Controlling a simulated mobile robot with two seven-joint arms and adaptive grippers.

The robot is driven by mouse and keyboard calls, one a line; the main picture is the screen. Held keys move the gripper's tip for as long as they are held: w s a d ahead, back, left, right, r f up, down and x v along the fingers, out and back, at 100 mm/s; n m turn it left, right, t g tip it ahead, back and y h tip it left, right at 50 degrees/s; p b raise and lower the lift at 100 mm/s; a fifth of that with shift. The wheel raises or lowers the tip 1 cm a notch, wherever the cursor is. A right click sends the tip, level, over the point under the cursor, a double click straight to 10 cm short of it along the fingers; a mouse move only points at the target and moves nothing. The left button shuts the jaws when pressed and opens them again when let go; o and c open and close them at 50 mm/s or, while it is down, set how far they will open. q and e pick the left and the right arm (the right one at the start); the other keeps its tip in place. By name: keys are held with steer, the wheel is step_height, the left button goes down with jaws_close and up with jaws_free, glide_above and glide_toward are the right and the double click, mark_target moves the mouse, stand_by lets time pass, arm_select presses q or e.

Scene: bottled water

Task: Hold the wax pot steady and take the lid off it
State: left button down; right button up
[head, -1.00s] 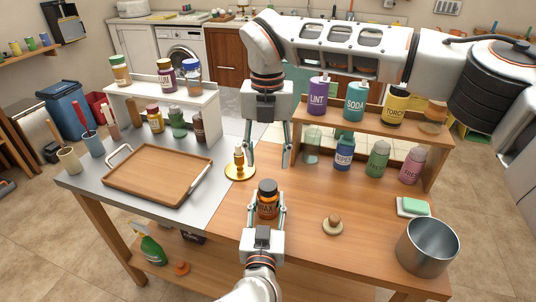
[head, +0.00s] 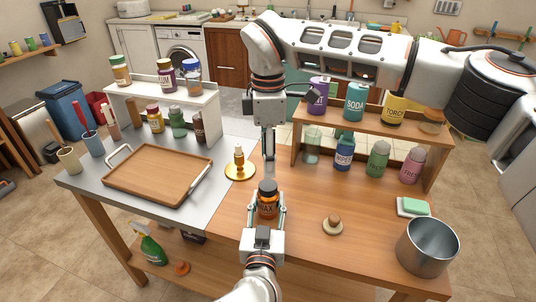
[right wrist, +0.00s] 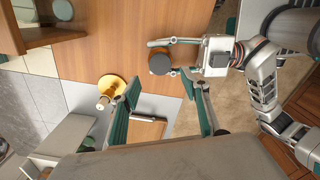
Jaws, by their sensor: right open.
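The wax pot (head: 268,208) is an amber jar with a dark label, upright on the wooden table. Its dark lid (head: 268,186) is on top; the lid also shows from above in the right wrist view (right wrist: 159,61). My left gripper (head: 267,212) is low at the pot's near side, with a finger on either side of its body, and appears shut on it. My right gripper (head: 269,158) points down behind and above the pot, seen edge-on. The right wrist view shows its two fingers (right wrist: 165,103) wide apart with nothing between them.
A shelf (head: 350,128) with several bottles is at the back right. A round knobbed piece (head: 333,223), a sponge dish (head: 413,207) and a metal pot (head: 427,247) are on the right. A wooden tray (head: 157,173) is on the left.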

mark_target(268, 184)
steer(key=shift+f, duration=3.9)
